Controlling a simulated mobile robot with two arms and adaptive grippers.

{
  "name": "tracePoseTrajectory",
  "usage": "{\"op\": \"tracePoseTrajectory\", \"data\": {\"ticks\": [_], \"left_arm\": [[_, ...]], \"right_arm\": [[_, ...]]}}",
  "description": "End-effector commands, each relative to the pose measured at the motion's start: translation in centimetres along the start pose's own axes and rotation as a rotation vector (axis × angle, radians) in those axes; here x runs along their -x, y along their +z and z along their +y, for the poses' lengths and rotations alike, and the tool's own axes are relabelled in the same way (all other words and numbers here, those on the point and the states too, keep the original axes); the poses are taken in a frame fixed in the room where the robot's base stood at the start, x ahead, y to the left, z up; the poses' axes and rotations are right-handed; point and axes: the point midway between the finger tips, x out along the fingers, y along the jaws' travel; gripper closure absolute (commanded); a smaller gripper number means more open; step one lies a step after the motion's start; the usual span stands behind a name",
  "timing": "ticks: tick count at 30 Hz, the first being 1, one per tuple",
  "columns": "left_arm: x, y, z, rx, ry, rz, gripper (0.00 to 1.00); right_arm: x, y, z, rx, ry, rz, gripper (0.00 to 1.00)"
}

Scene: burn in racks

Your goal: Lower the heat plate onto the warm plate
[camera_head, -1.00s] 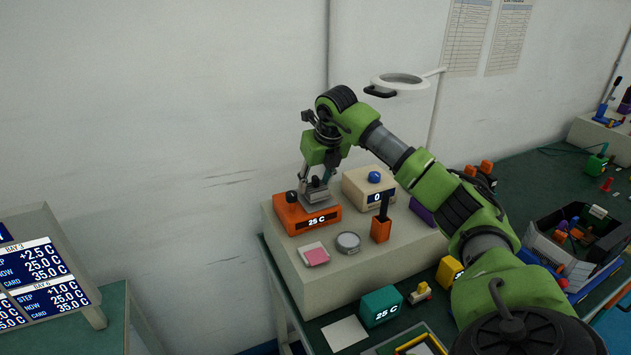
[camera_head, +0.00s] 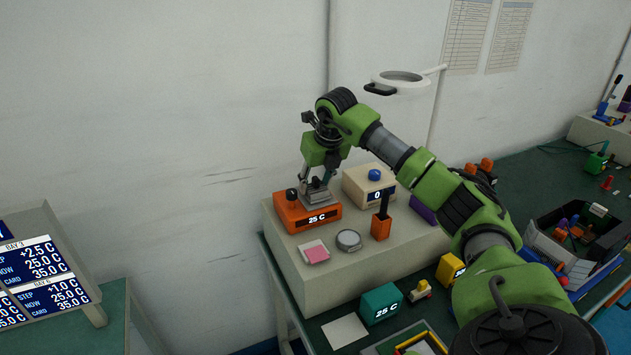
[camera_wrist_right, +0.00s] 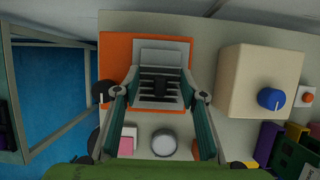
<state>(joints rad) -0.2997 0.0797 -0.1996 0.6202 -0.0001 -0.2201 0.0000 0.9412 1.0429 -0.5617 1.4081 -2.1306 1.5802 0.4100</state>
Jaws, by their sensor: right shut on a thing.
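The heat plate (camera_head: 317,198) is a grey metal plate with fins. It is level at the orange warm plate (camera_head: 327,216), whose display reads 25 C. My right gripper (camera_head: 318,182) comes down from above and is shut on the heat plate. In the right wrist view, the fingers of the gripper (camera_wrist_right: 160,82) flank the finned heat plate (camera_wrist_right: 160,56), with the orange surface of the warm plate (camera_wrist_right: 116,48) around it. Any small gap between the two plates is too small to tell. My left gripper is not in view.
A beige box (camera_head: 360,184) with a blue knob stands close behind right of the warm plate. An orange holder (camera_head: 381,228), a round grey disc (camera_head: 348,240) and a pink-and-white block (camera_head: 314,252) stand in front on the pale bench. A magnifier ring (camera_head: 400,80) hangs above right.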

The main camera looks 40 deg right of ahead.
Motion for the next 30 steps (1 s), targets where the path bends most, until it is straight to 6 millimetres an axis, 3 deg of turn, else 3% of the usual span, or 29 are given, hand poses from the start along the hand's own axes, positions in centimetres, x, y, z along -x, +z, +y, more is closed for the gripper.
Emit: {"op": "tracePoseTrajectory", "data": {"ticks": [9, 10, 12, 23, 30], "left_arm": [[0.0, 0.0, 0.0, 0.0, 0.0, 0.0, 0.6], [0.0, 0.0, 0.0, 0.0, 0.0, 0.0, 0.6], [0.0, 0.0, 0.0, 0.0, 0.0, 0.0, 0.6], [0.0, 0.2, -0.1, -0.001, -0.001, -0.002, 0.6], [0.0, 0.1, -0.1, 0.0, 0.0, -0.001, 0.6]], "right_arm": [[0.0, 0.0, 0.0, 0.0, 0.0, -0.001, 0.87], [0.0, 0.0, 0.0, 0.0, 0.0, -0.001, 0.59], [0.0, 0.0, 0.0, 0.0, 0.0, -0.001, 0.42], [0.1, 0.0, 0.0, 0.0, 0.0, 0.0, 0.42], [3.4, 0.2, -0.1, 0.001, -0.001, -0.006, 0.42]]}}
